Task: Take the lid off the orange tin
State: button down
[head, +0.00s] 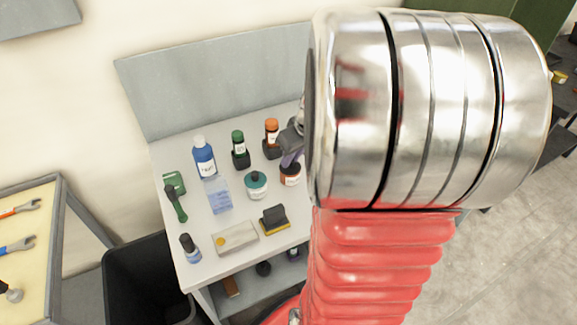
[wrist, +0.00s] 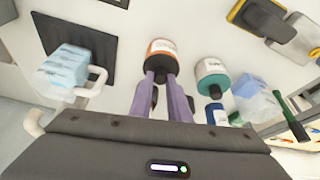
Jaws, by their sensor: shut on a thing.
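The orange tin (head: 289,179) stands on the grey bench near its right side, with a white label. In the wrist view the tin (wrist: 162,47) is in the upper middle, and its dark brown lid (wrist: 160,77) faces me. My gripper (wrist: 161,80) has its two purple fingers shut on this lid from both sides. In the head view the gripper (head: 290,158) is at the top of the tin, partly hidden behind my arm. I cannot tell whether the lid still touches the tin.
A teal tin (head: 256,184) stands close to the left. Behind are an orange-capped bottle (head: 271,138), a green-capped bottle (head: 239,150) and a blue bottle (head: 203,156). A brush (head: 273,219) and a pale box (head: 236,238) lie in front. A black bin (head: 145,280) stands left below.

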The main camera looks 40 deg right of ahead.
aim_at(292, 162)
jog(key=shift+r, duration=0.1)
notch_tip(292, 162, up, 10)
dwell(0.5)
jog(key=shift+s, duration=0.1)
dwell(0.5)
